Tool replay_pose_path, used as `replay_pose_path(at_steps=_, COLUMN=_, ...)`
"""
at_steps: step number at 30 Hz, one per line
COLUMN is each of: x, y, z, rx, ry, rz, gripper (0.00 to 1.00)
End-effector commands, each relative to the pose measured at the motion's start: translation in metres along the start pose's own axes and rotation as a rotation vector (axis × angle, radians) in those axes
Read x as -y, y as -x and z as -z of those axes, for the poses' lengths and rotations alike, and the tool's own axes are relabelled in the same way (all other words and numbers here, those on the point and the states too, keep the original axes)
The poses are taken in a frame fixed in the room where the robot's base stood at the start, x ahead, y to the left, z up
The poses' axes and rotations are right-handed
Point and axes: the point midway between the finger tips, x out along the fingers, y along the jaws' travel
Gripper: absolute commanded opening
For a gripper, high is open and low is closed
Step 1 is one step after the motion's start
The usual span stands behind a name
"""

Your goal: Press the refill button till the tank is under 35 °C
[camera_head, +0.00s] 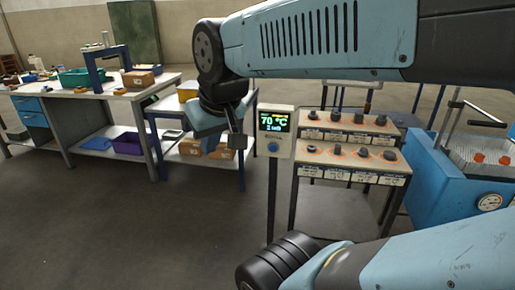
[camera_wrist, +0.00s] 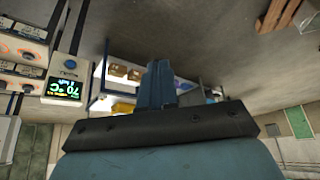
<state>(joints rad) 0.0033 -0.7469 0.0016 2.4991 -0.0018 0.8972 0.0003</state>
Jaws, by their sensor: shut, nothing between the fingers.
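A control box (camera_head: 275,133) stands on a thin post. Its screen (camera_head: 274,121) reads 70 °C in green, with smaller text too fine to read. A round blue button (camera_head: 273,147) sits below the screen. The box also shows upside down at the left of the wrist view, with its screen (camera_wrist: 63,88) and button (camera_wrist: 70,64). My gripper (camera_head: 236,145) is left of the box in the head view, apart from the button. Its fingers are together and empty in the wrist view (camera_wrist: 158,75). A blue tank (camera_head: 435,172) with a round dial stands at the right.
A rack (camera_head: 345,150) with rows of dark knobs stands right of the box. A small blue-legged table (camera_head: 165,108) with cardboard boxes is behind my gripper. A workbench (camera_head: 95,90) stands at the left. The floor in front is clear.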

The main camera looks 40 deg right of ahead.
Motion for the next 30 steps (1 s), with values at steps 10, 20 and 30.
replay_pose_path(at_steps=10, x=-0.033, y=-0.052, z=0.044, rx=0.007, ry=-0.02, rz=-0.144, gripper=0.0)
replay_pose_path(at_steps=20, x=-0.096, y=-0.135, z=0.085, rx=0.016, ry=-0.017, rz=-0.253, gripper=0.0)
replay_pose_path(at_steps=30, x=-0.164, y=-0.226, z=0.096, rx=0.006, ry=-0.023, rz=-0.246, gripper=0.0)
